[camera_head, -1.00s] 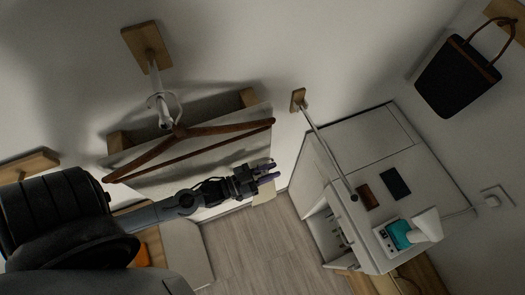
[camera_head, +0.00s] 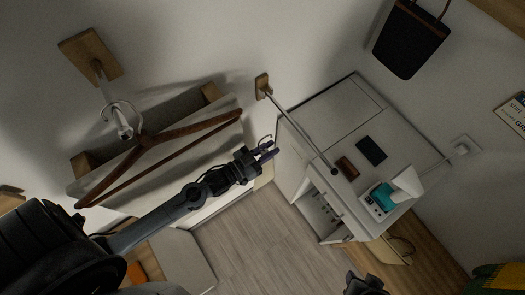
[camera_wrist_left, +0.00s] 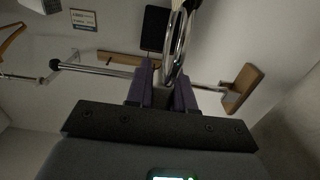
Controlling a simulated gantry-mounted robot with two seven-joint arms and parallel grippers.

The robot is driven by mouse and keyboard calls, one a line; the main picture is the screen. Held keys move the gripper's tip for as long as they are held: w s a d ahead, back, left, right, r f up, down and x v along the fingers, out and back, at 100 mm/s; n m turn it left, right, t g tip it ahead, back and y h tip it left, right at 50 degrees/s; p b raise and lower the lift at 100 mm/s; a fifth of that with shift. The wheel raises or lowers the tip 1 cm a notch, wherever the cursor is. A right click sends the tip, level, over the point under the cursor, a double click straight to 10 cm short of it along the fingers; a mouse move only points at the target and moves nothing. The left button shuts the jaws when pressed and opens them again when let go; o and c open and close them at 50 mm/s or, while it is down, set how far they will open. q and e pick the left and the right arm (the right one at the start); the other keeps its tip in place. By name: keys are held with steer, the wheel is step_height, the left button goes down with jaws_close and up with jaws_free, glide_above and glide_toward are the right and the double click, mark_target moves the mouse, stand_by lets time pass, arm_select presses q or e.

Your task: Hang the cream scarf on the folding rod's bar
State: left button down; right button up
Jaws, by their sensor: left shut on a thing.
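The folding rod (camera_head: 299,129) sticks out from a small wooden wall plate (camera_head: 262,86) and ends in a black knob. My left gripper (camera_head: 266,153) is just left of the rod in the head view. Its purple fingers are shut on a metal ring (camera_wrist_left: 179,45), seen in the left wrist view. The rod's bar (camera_wrist_left: 105,70) runs across behind the fingers there. I cannot tell whether the ring touches it. A cream patch (camera_head: 264,178) below the gripper may be the scarf, mostly hidden. A dark piece (camera_head: 366,285) at the bottom edge may be my right gripper.
A white cabinet (camera_head: 335,105) stands beneath and right of the rod, with a teal-and-white device (camera_head: 384,195) on top. A black bag (camera_head: 410,42) hangs at upper right.

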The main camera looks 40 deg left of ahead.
arm_select(q)
steer(key=f+b+x, duration=0.2)
steer(key=b+x, duration=0.2)
steer(key=x, duration=0.7)
steer(key=shift+f, duration=0.35)
stand_by(0.5)
stand_by(0.4)
steer(key=c, duration=0.9)
jaws_free()
steer(key=shift+f, duration=0.1)
